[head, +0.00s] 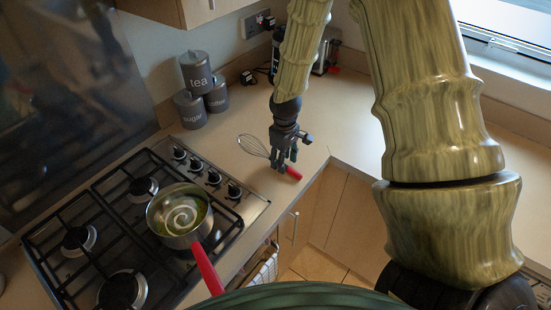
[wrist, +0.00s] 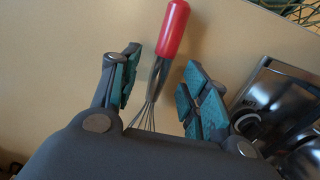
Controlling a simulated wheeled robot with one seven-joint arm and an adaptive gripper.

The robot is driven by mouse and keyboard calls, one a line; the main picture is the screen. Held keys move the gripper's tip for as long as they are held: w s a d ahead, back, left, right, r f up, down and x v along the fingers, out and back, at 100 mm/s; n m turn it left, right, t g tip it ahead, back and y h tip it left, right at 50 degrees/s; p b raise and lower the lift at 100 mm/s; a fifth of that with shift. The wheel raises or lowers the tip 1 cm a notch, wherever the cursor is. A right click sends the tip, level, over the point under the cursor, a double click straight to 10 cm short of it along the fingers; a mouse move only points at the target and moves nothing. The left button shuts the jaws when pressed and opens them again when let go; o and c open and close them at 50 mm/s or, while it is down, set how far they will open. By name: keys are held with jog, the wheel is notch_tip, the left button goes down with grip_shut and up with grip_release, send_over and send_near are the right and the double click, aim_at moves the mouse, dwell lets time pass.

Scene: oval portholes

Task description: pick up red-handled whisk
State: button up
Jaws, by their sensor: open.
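The red-handled whisk (head: 254,146) lies on the beige counter to the right of the hob in the head view. Its wire loops point left and its red handle (head: 293,173) points to the counter's front edge. My gripper (head: 285,167) is over the whisk and hides its middle. The fingers are apart with a gap on each side of the whisk. Part of the wire end is hidden by the gripper body.
A gas hob (head: 116,202) is to the left, with a red-handled saucepan (head: 180,243) on it. Grey canisters (head: 190,112) stand at the back, by a wall socket. The counter (head: 228,125) around the whisk is clear. Its front edge is close to the red handle.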

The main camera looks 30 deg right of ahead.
jog(key=shift+f+p, duration=0.3)
jog(key=shift+f, duration=0.8)
grip_shut()
jog(key=shift+r, duration=0.15)
jog(key=shift+r+b, duration=1.1)
jog(key=shift+r, duration=0.4)
jog(key=s+a+r+b, duration=0.1)
jog(key=s+a+b, duration=0.1)
jog(key=s, duration=0.5)
jog(key=s+a+b, duration=0.3)
jog(key=s, duration=0.5)
jog(key=shift+a+r, duration=0.3)
jog(key=shift+r, duration=0.1)
